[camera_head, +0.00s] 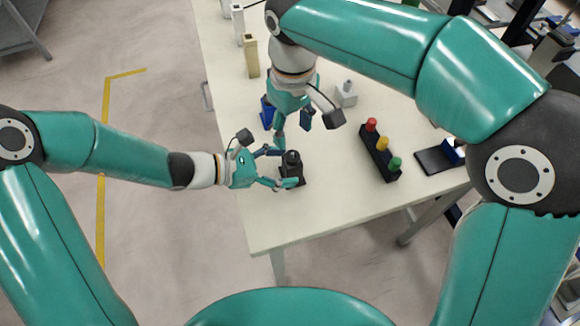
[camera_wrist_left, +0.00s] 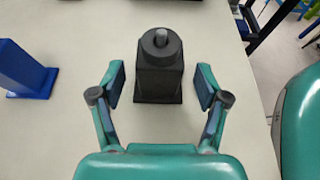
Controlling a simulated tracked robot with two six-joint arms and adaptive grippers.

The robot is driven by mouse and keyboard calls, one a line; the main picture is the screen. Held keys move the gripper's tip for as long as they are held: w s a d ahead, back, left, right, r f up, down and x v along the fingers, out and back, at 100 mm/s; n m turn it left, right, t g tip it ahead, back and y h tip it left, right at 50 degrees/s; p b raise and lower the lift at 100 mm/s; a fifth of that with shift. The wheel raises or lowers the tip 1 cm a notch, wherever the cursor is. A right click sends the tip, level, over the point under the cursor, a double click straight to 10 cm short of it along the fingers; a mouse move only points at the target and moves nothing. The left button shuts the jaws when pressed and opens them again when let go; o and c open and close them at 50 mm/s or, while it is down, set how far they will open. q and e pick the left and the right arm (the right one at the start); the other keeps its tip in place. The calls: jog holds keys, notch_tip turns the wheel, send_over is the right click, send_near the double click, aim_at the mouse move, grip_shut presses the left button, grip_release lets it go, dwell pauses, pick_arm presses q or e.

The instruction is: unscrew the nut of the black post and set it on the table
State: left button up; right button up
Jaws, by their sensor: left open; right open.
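The black post (camera_head: 290,172) stands upright near the table's left edge, with a square body and a flared base. It also shows in the left wrist view (camera_wrist_left: 158,82). A dark round nut (camera_wrist_left: 161,49) sits on its top around a grey stud; in the head view it is the dark round top (camera_head: 292,157). My left gripper (camera_head: 284,168) is open, low at the post, with one finger on each side. In the wrist view gaps show between the fingers and the post. My right gripper (camera_head: 292,128) is open and empty, pointing down just behind the post.
A blue post (camera_head: 267,112) stands close behind my right gripper. A light grey post (camera_head: 346,94), a black rack (camera_head: 379,154) with red, yellow and green knobs, and a black tray (camera_head: 433,161) lie to the right. A beige post (camera_head: 250,56) stands farther back. The table (camera_head: 315,215) is clear in front.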

pick_arm(q)
jog(key=shift+x, duration=1.25)
jog(key=shift+c, duration=0.3)
grip_shut()
